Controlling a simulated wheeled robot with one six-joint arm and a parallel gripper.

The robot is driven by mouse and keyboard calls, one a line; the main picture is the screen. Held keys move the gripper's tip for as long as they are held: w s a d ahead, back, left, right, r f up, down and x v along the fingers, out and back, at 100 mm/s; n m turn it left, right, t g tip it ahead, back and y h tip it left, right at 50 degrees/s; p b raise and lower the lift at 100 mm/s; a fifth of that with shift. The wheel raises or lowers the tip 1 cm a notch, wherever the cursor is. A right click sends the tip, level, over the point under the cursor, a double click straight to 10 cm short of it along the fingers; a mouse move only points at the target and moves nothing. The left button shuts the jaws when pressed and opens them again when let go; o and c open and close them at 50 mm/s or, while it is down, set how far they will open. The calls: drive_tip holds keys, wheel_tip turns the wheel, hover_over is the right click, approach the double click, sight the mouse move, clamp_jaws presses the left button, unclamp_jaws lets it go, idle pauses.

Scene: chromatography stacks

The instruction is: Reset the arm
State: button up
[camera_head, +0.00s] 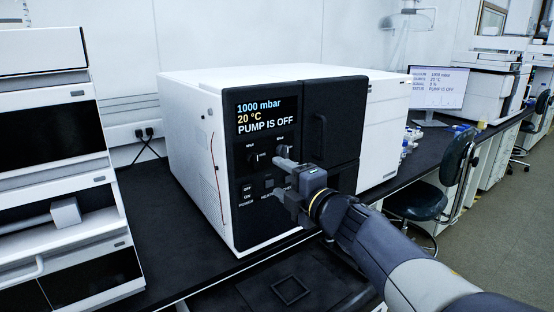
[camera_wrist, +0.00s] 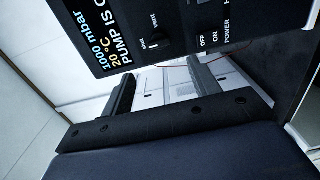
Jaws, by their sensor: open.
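My arm reaches in from the lower right in the head view. My gripper (camera_head: 278,178) is in front of the black control panel of a white instrument (camera_head: 205,150), close to its knobs. It hides part of the panel's lower right. In the wrist view my gripper (camera_wrist: 165,85) shows two dark fingers spread apart with nothing between them. The panel (camera_wrist: 185,30) appears rotated just beyond the fingertips. I cannot tell whether a fingertip touches it. The display (camera_head: 265,117) reads 1000 mbar, 20 °C and PUMP IS OFF.
The black bench (camera_head: 155,230) holds the instrument. A white and black stack (camera_head: 60,160) stands at the left. A monitor (camera_head: 438,88) and a dark chair (camera_head: 425,190) are to the right. The instrument's closed black door (camera_head: 335,110) is beside the panel, above my arm.

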sight(256, 162)
drive_tip(key=x, duration=0.9)
drive_tip(key=shift+w+a, duration=0.15)
